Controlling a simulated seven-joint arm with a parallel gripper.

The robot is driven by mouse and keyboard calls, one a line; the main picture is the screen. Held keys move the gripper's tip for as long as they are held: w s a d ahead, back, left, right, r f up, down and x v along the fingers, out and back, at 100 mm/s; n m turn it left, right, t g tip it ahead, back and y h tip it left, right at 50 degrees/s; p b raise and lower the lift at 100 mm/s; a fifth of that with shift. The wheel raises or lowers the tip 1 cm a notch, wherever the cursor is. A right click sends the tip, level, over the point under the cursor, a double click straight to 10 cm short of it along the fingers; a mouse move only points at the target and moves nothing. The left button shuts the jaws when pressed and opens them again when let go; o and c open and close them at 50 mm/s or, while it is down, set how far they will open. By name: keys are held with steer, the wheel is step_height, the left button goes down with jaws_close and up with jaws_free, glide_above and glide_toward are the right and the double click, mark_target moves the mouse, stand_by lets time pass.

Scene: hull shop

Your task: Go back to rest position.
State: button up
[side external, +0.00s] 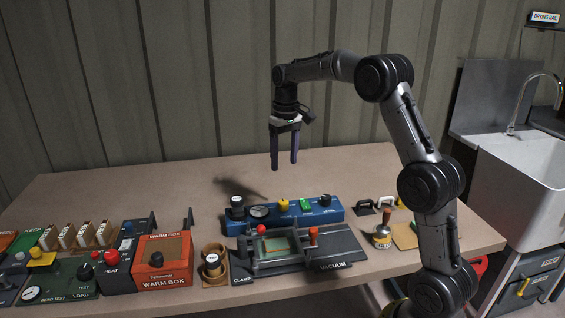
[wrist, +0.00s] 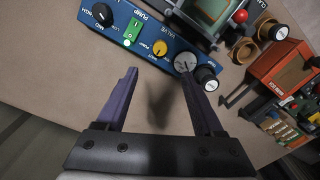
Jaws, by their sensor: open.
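My gripper (side external: 284,166) hangs pointing down, high above the back part of the table (side external: 130,185). Its two dark purple fingers are apart with nothing between them. In the wrist view the gripper (wrist: 157,80) is also open and empty, with bare table and a dark shadow below it. The fingertips appear near the edge of the blue control panel (wrist: 150,38) in that view, which stands below them. In the side view the blue panel (side external: 325,218) lies in front of and below my gripper, apart from it.
A clamp and vacuum fixture (side external: 340,250) stands at the table's front, beside an orange warm box (side external: 165,275) and a bend test unit (side external: 60,285). A brass pot with a brush (side external: 382,240) is at right. A sink (side external: 520,170) stands beyond. The table's back is clear.

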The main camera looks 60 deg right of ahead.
steer(key=s+a+r+n+t, duration=0.3)
steer(key=s+a+r+t, duration=0.1)
steer(key=s+a+r, duration=0.85)
steer(key=s+a+f, duration=0.3)
steer(key=s+f, duration=0.1)
steer(key=s, duration=0.4)
steer(key=s+a+f+t, duration=0.1)
steer(key=s+a+f, duration=0.2)
steer(key=s+f, duration=0.2)
steer(key=s, duration=0.2)
steer(key=shift+s+a+f+n+t, duration=0.2)
steer(key=shift+s+f+n+t, duration=0.05)
steer(key=shift+s+n+t, duration=0.1)
